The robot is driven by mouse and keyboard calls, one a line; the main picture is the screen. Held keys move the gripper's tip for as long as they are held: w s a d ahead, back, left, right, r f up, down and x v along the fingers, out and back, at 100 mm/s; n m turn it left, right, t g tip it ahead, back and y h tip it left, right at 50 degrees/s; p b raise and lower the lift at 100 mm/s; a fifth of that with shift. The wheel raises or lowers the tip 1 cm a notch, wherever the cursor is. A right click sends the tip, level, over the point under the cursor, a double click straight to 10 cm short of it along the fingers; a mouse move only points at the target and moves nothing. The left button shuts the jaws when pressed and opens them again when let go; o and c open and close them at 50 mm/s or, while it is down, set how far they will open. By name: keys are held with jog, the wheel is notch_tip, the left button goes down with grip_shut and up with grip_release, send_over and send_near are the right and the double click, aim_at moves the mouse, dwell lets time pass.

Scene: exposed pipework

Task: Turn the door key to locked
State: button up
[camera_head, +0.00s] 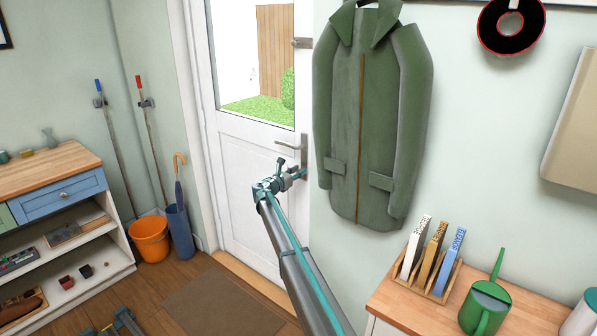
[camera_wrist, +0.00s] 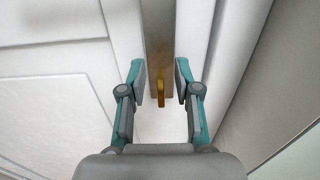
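The white door (camera_head: 240,170) stands in its frame, with a lever handle (camera_head: 288,146) at its right edge. In the wrist view, a brass-coloured key (camera_wrist: 161,92) shows as a narrow upright piece at the lower part of a metal lock plate (camera_wrist: 158,35). My gripper (camera_wrist: 161,80) is open, one finger on each side of the key, with visible gaps between fingers and key. In the head view my gripper (camera_head: 286,178) is at the door's right edge, just below the handle; it hides the key there.
A green coat (camera_head: 372,125) hangs on the wall just right of my gripper. An orange bucket (camera_head: 149,240) and a blue umbrella stand (camera_head: 180,232) are left of the door.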

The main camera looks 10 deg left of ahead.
jog(key=shift+w, duration=0.1)
jog(key=shift+d, duration=0.1)
grip_shut()
jog(key=shift+f+m+b, duration=0.1)
jog(key=shift+m+b, duration=0.2)
jog(key=shift+b, duration=0.15)
jog(key=shift+f+m+b, duration=0.1)
jog(key=shift+m+b, duration=0.3)
jog(key=shift+b, duration=0.25)
jog(key=m+b, duration=0.5)
jog(key=b, duration=0.1)
jog(key=m+b, duration=0.6)
jog(key=d+f+m+b, duration=0.1)
jog(key=m+b, duration=0.4)
jog(key=b, duration=0.1)
jog(key=shift+s, duration=0.3)
jog(key=shift+m, duration=0.4)
